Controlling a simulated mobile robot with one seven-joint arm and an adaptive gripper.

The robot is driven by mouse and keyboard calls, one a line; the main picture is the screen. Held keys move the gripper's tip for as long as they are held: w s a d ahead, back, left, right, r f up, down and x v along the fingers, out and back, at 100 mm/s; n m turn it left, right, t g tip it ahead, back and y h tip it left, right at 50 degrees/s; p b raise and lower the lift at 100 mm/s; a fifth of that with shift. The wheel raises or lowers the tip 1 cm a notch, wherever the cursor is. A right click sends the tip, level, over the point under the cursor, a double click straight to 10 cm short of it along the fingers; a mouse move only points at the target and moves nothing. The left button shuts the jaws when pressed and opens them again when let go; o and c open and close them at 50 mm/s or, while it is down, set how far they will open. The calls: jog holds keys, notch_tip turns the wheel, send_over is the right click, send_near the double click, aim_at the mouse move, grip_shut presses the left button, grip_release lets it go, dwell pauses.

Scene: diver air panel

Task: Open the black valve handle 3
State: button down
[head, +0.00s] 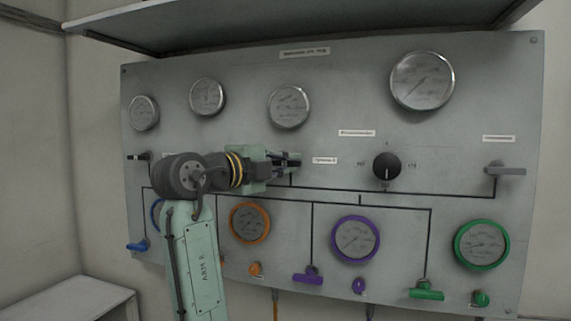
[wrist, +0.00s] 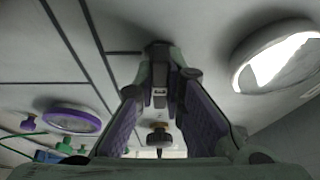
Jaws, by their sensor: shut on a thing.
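The black valve handle 3 (head: 296,163) is at mid-height on the grey panel, beside a small white label (head: 325,160) in the head view. My gripper (head: 283,160) reaches it from the left, and its fingers cover most of the handle. In the wrist view my gripper (wrist: 171,83) has its two fingers, with purple inner pads, closing around a dark part at the panel. The jaws are shut on the handle. Its exact angle is hard to tell because the fingers hide it.
A black round knob (head: 387,166) and a grey handle (head: 505,170) are to the right. Gauges line the top, such as the one above my gripper (head: 289,106). Purple (head: 308,275) and green (head: 427,290) handles are below. A shelf (head: 300,22) overhangs the panel.

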jog(key=shift+f, duration=0.1)
dwell(0.4)
jog(key=n+t+b, duration=0.1)
jog(key=n+b, duration=0.1)
jog(key=shift+f+n+h, duration=0.1)
jog(key=shift+n+h, duration=0.2)
jog(key=shift+n, duration=0.1)
jog(key=n+t+b, duration=0.2)
jog(key=n+b, duration=0.1)
jog(key=n, duration=0.2)
jog(key=n+t+b, duration=0.1)
jog(key=n, duration=0.2)
jog(key=n+t+y, duration=0.1)
jog(key=n, duration=0.1)
jog(key=shift+n+y+b, duration=0.3)
jog(key=shift+n+b, duration=0.05)
jog(key=shift+n, duration=0.05)
jog(key=shift+n+t+y, duration=0.55)
jog(key=shift+n+y, duration=0.05)
jog(key=shift+n, duration=0.8)
jog(key=shift+n+t+y, duration=0.55)
jog(key=shift+n+y, duration=0.05)
jog(key=shift+n, duration=0.8)
jog(key=shift+n+b, duration=0.3)
jog(key=c, duration=1.7)
grip_release()
jog(key=shift+r, duration=0.2)
